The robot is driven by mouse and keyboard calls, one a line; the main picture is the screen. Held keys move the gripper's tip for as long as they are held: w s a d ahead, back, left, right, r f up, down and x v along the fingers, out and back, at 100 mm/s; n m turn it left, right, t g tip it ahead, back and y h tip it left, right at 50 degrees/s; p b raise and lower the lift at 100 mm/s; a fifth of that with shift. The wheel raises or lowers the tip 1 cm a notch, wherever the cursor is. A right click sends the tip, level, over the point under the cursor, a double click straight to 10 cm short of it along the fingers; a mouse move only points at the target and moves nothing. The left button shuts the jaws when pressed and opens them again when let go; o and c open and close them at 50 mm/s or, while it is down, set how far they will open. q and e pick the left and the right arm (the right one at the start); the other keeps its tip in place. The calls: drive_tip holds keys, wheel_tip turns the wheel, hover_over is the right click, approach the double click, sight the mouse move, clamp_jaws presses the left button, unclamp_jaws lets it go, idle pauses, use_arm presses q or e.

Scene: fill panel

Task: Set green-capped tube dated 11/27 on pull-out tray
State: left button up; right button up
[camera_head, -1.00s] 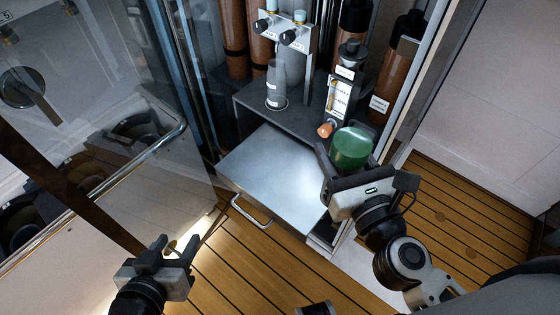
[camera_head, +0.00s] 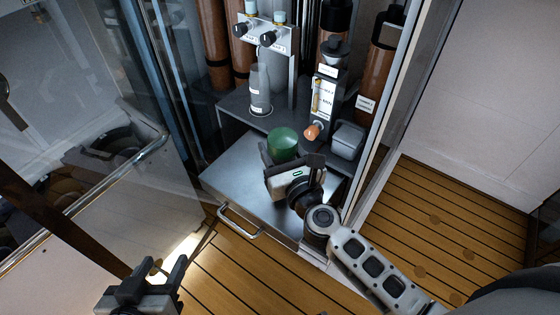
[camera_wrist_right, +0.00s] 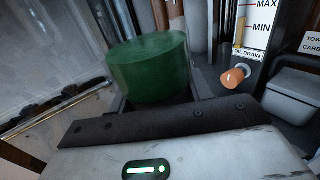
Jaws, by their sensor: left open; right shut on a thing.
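The green-capped tube (camera_head: 283,142) is in my right gripper (camera_head: 285,158), which is shut on it over the pull-out tray. Only its green cap shows in the head view; the gripper hides its body and any date. The green cap (camera_wrist_right: 150,66) also shows between the fingers in the right wrist view. The pull-out tray (camera_head: 235,178) is a bare metal slab, pulled out, with a bar handle at its front. Whether the tube touches the tray cannot be told. My left gripper (camera_head: 150,274) is open and empty at the lower left, over the floor.
A grey bottle (camera_head: 260,92) stands on the dark shelf behind the tray. An oil-drain gauge with an orange knob (camera_head: 312,132) and a grey box (camera_head: 348,141) stand to the right. A glass door (camera_head: 90,110) is at the left. The tray's left part is clear.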

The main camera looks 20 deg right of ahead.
wheel_tip(320, 180, down, 3)
drive_tip(key=shift+r+b, duration=0.1)
drive_tip(key=shift+b, duration=0.55)
